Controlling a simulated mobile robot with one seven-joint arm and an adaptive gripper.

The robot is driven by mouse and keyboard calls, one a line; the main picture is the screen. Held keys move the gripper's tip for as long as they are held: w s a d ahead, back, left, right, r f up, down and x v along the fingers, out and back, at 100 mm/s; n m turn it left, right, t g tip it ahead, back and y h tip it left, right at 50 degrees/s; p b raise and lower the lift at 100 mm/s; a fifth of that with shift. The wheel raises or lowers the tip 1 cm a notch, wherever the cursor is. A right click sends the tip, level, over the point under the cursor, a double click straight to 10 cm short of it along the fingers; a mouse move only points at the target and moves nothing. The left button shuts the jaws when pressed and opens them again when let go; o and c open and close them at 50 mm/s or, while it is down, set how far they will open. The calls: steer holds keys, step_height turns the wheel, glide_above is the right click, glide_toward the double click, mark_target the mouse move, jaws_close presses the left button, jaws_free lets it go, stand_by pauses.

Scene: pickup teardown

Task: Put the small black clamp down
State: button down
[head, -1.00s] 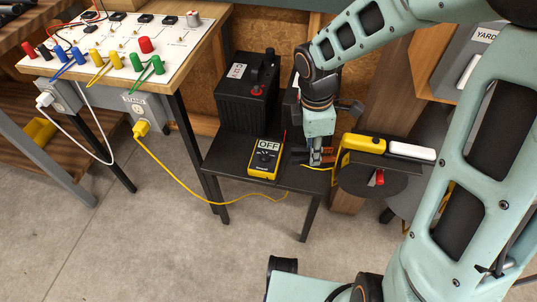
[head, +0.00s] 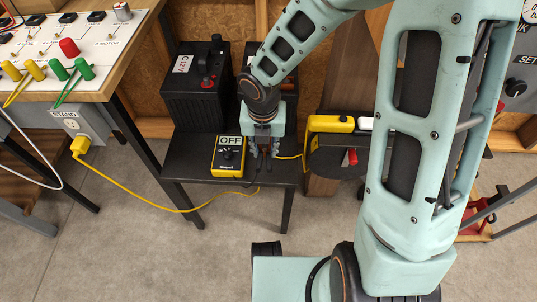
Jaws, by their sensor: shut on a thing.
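My gripper (head: 264,153) points down over the right part of a small black table (head: 205,172), just right of a yellow multimeter (head: 229,157) marked OFF. Its fingers are shut on the small black clamp. The clamp is mostly hidden by the fingers and blends into the dark tabletop, so its outline is unclear. I cannot tell whether the clamp touches the tabletop.
Black battery-like boxes (head: 194,88) stand at the back of the table. A yellow cable (head: 150,199) runs from a wall-type outlet box to the table. A yellow-and-black device (head: 331,124) is to the right. A workbench (head: 60,50) is at left.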

steer(key=w+f+b, duration=0.1)
steer(key=f, duration=0.1)
steer(key=w+d+f, duration=0.1)
steer(key=w+f, duration=0.1)
steer(key=w+d+f+b, duration=0.1)
steer(key=f, duration=0.1)
steer(key=shift+w+d+b, duration=0.1)
steer(key=shift+w+b, duration=0.25)
steer(key=shift+w, duration=0.05)
steer(key=shift+w+d+f+b, duration=0.15)
steer(key=shift+f+b, duration=0.25)
steer(key=shift+f, duration=0.45)
steer(key=shift+w+a+f+b, duration=0.1)
steer(key=shift+f+b, duration=0.3)
steer(key=shift+f, duration=0.4)
steer(key=shift+f, duration=0.1)
steer(key=c, duration=1.6)
jaws_free()
steer(key=r+p, duration=0.2)
steer(key=r, duration=0.2)
steer(key=s+r+p, duration=0.1)
steer(key=r+p, duration=0.1)
steer(key=r, duration=0.2)
steer(key=r+p, duration=0.2)
steer(key=r, duration=0.2)
steer(key=shift+s, duration=0.25)
